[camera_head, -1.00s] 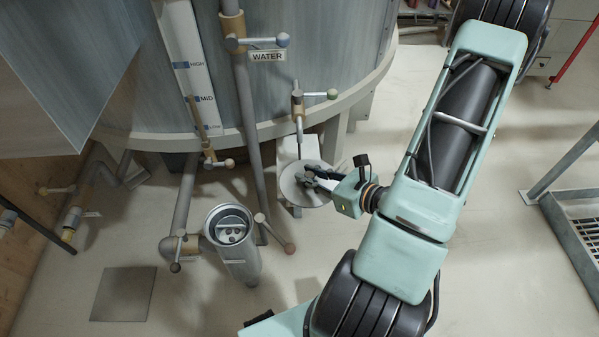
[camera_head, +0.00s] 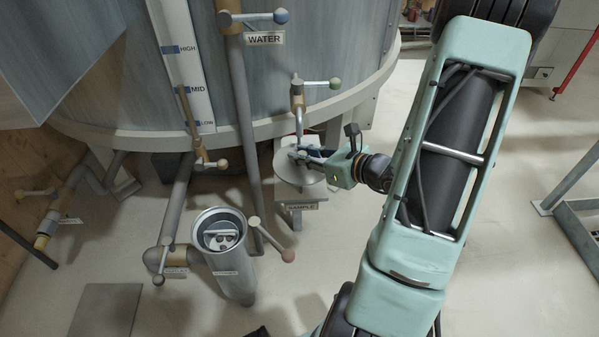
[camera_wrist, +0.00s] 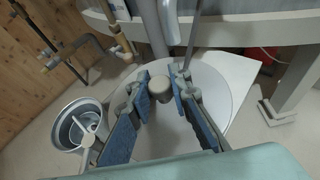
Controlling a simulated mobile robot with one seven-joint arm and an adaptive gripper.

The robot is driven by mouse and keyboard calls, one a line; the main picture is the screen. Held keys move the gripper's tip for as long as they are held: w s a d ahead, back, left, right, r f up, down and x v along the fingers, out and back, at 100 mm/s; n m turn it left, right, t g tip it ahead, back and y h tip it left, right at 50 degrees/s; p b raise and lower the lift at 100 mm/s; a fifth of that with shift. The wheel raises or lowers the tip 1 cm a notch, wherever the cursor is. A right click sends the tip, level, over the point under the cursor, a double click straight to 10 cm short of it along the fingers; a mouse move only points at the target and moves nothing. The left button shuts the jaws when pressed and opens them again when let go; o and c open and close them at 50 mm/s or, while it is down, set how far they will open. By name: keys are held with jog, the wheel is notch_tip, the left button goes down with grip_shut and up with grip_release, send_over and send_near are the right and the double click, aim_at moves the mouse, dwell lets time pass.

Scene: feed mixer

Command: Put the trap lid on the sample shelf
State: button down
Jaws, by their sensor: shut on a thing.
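The trap lid is a round pale grey disc (camera_head: 293,173) with a small knob (camera_wrist: 184,86) at its middle. My gripper (camera_head: 311,157) reaches in from the right in the head view and is shut on the lid's knob. In the wrist view its blue-padded fingers (camera_wrist: 160,87) flank the knob. The lid lies over the sample shelf, a pale square board (camera_wrist: 240,75) with a SAMPLE label (camera_head: 302,206) at its front. The lid hides most of the board. I cannot tell whether it touches the board. The trap (camera_head: 231,262) is an open grey cylinder to the left.
A valve (camera_head: 299,98) with a green-knobbed handle hangs just above the lid. The large grey tank (camera_head: 300,50) is behind. Floor (camera_head: 500,260) is free at right.

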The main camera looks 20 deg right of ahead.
jog(key=w+f, duration=0.1)
jog(key=w+f+b, duration=0.1)
jog(key=f, duration=0.1)
jog(key=w+f, duration=0.1)
jog(key=shift+w+d+f, duration=0.25)
jog(key=shift+d+f, duration=0.15)
jog(key=shift+w+d+f+b, duration=0.15)
jog(key=shift+f+b, duration=0.3)
jog(key=shift+f, duration=0.45)
jog(key=shift+w+a+f+b, duration=0.1)
jog(key=shift+f+b, duration=0.35)
jog(key=shift+f, duration=0.45)
jog(key=shift+f, duration=0.1)
jog(key=shift+f, duration=0.15)
jog(key=c, duration=1.8)
grip_release()
jog(key=shift+r, duration=0.25)
jog(key=p+v, duration=0.3)
jog(key=v, duration=0.9)
